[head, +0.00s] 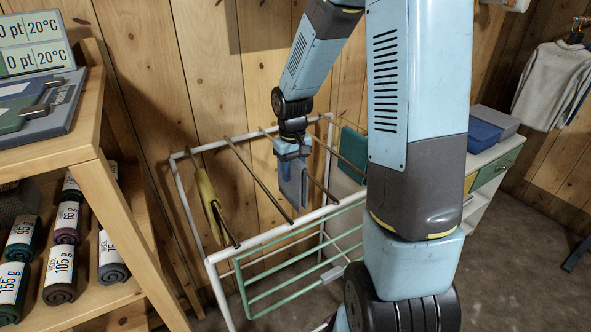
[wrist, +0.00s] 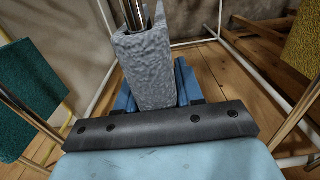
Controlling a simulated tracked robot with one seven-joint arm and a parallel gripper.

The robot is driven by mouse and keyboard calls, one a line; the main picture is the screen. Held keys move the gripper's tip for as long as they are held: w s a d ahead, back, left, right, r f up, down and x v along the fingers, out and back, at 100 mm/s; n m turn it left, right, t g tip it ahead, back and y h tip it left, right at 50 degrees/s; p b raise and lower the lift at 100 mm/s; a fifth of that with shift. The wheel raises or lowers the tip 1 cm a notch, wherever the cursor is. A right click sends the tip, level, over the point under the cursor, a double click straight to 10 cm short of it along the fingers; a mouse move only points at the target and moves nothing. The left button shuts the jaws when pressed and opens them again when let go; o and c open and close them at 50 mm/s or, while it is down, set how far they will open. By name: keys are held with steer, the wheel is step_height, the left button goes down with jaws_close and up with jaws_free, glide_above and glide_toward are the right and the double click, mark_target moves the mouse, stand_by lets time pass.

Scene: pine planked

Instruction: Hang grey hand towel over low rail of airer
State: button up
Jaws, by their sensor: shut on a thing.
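My gripper (head: 291,158) reaches down among the rails of the airer (head: 276,236), shut on the grey hand towel (head: 294,187). In the wrist view the towel (wrist: 148,65) stands between the two blue fingers of my gripper (wrist: 156,92). A shiny metal rail (wrist: 138,14) runs into the top of the towel there, and the towel appears folded over it. In the head view the towel hangs by a thin rail (head: 318,184) right of the middle. The arm hides part of the contact, and I cannot tell the rail's height.
A yellow cloth (head: 209,197) hangs on the left rail and a teal cloth (head: 352,150) on the right one. A green rack (head: 300,282) fronts the airer. Shelves with rolled towels (head: 61,270) stand left. A cabinet (head: 489,158) stands right.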

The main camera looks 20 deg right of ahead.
steer(key=c, duration=0.3)
steer(key=o, duration=0.5)
steer(key=shift+c, duration=0.9)
step_height(320, 180, up, 20)
steer(key=shift+f, duration=0.2)
steer(key=shift+s, duration=0.1)
